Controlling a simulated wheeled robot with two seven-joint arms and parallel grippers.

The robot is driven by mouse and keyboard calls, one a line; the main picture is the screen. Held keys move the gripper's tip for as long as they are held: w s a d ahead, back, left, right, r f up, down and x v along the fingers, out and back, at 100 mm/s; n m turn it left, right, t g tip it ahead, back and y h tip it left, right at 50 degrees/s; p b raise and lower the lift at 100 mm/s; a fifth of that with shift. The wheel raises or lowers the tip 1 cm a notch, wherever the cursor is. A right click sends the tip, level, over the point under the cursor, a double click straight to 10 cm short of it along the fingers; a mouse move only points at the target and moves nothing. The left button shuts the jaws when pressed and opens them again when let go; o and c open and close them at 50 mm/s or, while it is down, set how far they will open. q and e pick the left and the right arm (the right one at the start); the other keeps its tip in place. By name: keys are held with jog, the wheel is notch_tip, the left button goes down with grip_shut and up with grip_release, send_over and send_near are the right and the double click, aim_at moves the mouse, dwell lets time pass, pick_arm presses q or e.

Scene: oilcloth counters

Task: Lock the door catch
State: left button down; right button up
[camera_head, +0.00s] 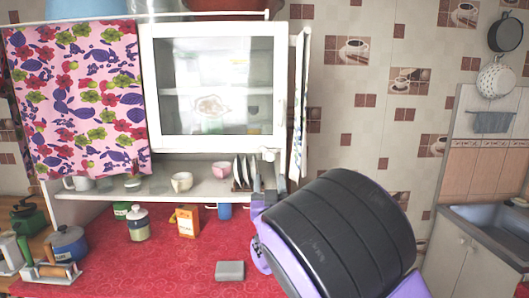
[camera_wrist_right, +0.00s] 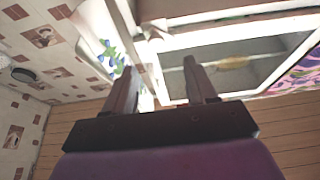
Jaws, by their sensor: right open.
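The white cabinet door (camera_head: 214,142) with a glass pane hangs in the upper middle of the head view and looks closed. A small pale fitting, seemingly the door catch (camera_head: 268,155), sits at its lower right corner; its exact position is too small to read. My right gripper (camera_head: 268,178) is just below that corner, its fingers pointing up. In the right wrist view the open, empty fingers (camera_wrist_right: 160,72) point toward the door's white frame (camera_wrist_right: 207,42), and a pale fitting (camera_wrist_right: 155,29) shows beyond them. I cannot tell whether they touch anything. My left gripper is out of view.
A floral curtain (camera_head: 75,100) covers the cabinet's left part. An open shelf (camera_head: 150,190) below holds cups and a plate rack (camera_head: 242,172). The red counter (camera_head: 185,268) carries jars, an orange box (camera_head: 187,221) and a grey block (camera_head: 230,270). A sink (camera_head: 490,228) stands right.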

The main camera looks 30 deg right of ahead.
aim_at(270, 159)
jog(key=p+x, duration=0.2)
jog(key=x, duration=0.2)
jog(key=p+x, duration=0.2)
jog(key=x, duration=0.2)
jog(key=shift+w+d, duration=0.1)
jog(key=shift+d, duration=0.35)
jog(key=shift+w+d+r+p, duration=0.2)
jog(key=shift+w+p, duration=0.1)
jog(key=shift+w, duration=0.15)
jog(key=shift+a, duration=0.1)
jog(key=shift+f, duration=0.1)
jog(key=c, duration=1)
